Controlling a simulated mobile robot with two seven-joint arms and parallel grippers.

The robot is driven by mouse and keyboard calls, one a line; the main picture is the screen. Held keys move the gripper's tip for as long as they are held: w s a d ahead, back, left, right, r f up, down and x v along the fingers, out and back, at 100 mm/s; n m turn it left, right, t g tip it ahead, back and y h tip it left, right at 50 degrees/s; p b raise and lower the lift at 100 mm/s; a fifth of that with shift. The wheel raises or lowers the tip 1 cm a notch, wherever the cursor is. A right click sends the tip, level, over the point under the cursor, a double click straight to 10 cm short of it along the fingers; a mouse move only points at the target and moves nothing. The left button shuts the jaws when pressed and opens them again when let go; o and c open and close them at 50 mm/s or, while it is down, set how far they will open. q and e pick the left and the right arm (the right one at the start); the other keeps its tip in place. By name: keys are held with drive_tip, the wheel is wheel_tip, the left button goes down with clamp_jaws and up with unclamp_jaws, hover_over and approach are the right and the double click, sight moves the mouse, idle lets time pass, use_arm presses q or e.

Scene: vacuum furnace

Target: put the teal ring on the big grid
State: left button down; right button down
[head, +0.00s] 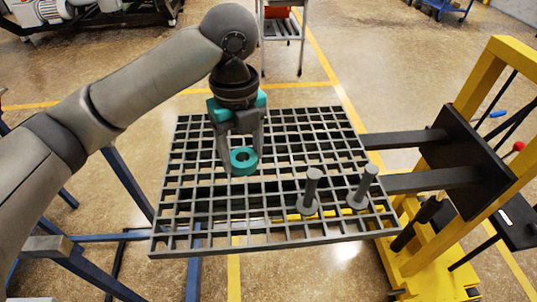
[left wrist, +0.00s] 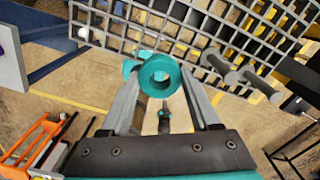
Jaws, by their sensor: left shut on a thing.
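The teal ring (head: 243,161) is held between the fingers of my left gripper (head: 243,155) in the head view. The left wrist view also shows the ring (left wrist: 160,76) between the two fingertips. My left gripper is shut on it. The big grid (head: 180,209) is a dark grey lattice lying flat, and the ring appears over its middle-left part. I cannot tell whether the ring touches the grid. In the left wrist view the grid (left wrist: 125,43) runs across the top. My right gripper is in neither view.
Two grey pegs with round bases, one (head: 311,187) and another (head: 363,186), stand on the grid's right part. A yellow lift frame (head: 487,75) with black forks (head: 405,140) is at the right. Blue stand legs (head: 127,181) show at the left. The grid's far side is bare.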

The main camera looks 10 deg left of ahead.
sight(251, 216)
use_arm(q)
drive_tip(key=f+m, duration=0.1)
drive_tip(key=f, duration=0.8)
drive_tip(key=f+m, duration=0.1)
drive_tip(key=f, duration=0.9)
drive_tip(key=shift+w+d+b, duration=0.15)
drive_tip(key=shift+w+b, duration=0.05)
drive_tip(key=shift+b, duration=0.2)
drive_tip(key=shift+f, duration=0.1)
drive_tip(key=shift+c, duration=0.6)
unclamp_jaws()
wheel_tip(251, 216, up, 12)
drive_tip(key=p, duration=0.1)
